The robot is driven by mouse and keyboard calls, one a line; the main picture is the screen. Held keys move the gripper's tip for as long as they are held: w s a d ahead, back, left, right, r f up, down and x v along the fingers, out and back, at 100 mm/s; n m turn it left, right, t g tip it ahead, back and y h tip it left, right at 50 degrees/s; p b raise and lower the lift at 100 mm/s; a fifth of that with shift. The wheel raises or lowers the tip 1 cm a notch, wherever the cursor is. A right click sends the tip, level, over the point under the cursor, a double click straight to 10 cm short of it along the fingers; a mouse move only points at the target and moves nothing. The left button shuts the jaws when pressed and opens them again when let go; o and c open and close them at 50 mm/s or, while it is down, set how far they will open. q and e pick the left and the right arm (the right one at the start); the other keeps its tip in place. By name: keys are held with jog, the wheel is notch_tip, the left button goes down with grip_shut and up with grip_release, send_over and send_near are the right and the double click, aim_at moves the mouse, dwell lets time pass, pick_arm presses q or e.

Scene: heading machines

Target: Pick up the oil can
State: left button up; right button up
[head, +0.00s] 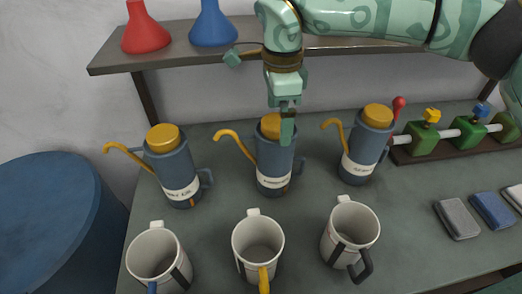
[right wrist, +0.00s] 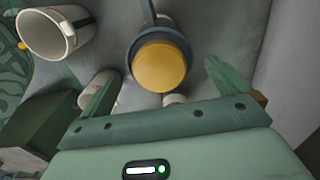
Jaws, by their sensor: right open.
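Three blue cans with yellow lids and thin yellow spouts stand upright in a row on the grey table. They are the left can (head: 172,166), the middle can (head: 272,165) and the right can (head: 361,158). Each has a white label; the left one seems to end in "OIL", the others are too small to read surely. My right gripper (head: 287,122) is open over the middle can, its finger hiding part of the lid. In the right wrist view, a yellow lid (right wrist: 161,67) lies between the open fingers (right wrist: 158,86). My left gripper is not in view.
Three white mugs, left (head: 158,257), middle (head: 257,246) and right (head: 349,236), stand in front of the cans. A shelf (head: 115,63) above holds red (head: 146,33) and blue (head: 212,27) flasks. Green valves (head: 425,139) stand right. A blue drum (head: 50,225) is at left.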

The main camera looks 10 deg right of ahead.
aim_at(276, 137)
notch_tip(276, 137, down, 2)
jog(key=shift+f, duration=0.15)
notch_tip(276, 137, down, 5)
jog(key=shift+a+r+b, duration=0.1)
jog(key=shift+a+b, duration=0.05)
jog(key=shift+b, duration=0.55)
jog(key=shift+c, duration=1.2)
jog(key=shift+r, duration=0.1)
jog(key=c, duration=1.5)
